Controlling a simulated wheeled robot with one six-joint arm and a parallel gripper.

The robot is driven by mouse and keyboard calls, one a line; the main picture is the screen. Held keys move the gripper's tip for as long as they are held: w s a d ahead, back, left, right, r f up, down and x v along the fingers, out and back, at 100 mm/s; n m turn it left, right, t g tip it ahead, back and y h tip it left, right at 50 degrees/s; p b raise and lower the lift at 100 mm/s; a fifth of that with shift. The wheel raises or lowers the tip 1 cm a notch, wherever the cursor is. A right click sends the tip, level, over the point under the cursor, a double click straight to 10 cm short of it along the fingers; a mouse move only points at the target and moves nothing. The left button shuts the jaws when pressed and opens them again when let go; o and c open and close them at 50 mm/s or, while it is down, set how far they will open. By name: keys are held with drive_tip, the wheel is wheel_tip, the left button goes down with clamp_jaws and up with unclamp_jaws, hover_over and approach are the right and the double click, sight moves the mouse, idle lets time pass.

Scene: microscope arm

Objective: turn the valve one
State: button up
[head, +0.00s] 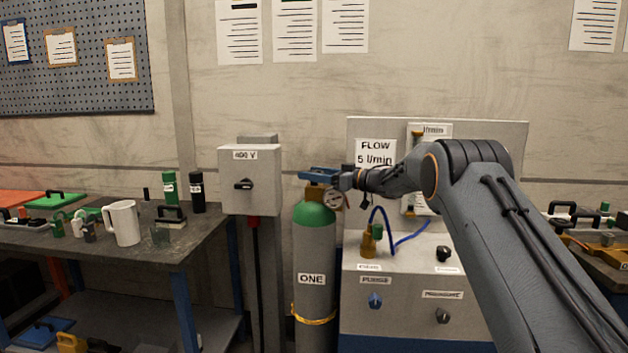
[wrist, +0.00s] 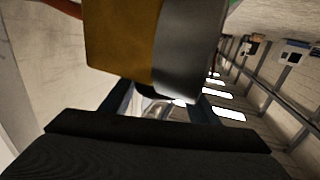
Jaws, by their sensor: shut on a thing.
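The gas cylinder labelled ONE (head: 313,252) stands upright, grey with a green shoulder. Its brass valve (head: 316,189) sits on top, with a round gauge (head: 334,199) beside it. My gripper (head: 318,175) has its blue fingers at the top of this valve, reaching in from the right, and is shut on it. In the wrist view a brass and grey block (wrist: 150,45) fills the top middle. My gripper's fingers (wrist: 160,97) show below it, on either side of a dark part, mostly hidden behind the block. The handle's turn position cannot be told.
A grey switch box (head: 250,180) marked 400 V stands close left of the cylinder. A flow panel (head: 375,130) and cabinet with knobs, a brass fitting and a blue hose (head: 410,238) stand right, under my arm. A workbench (head: 60,240) with a white jug is at left.

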drive_tip(key=shift+r, duration=0.15)
drive_tip(key=o, duration=1.1)
drive_tip(key=shift+c, duration=0.2)
drive_tip(key=shift+b+v, duration=0.75)
drive_tip(key=shift+v, duration=3.15)
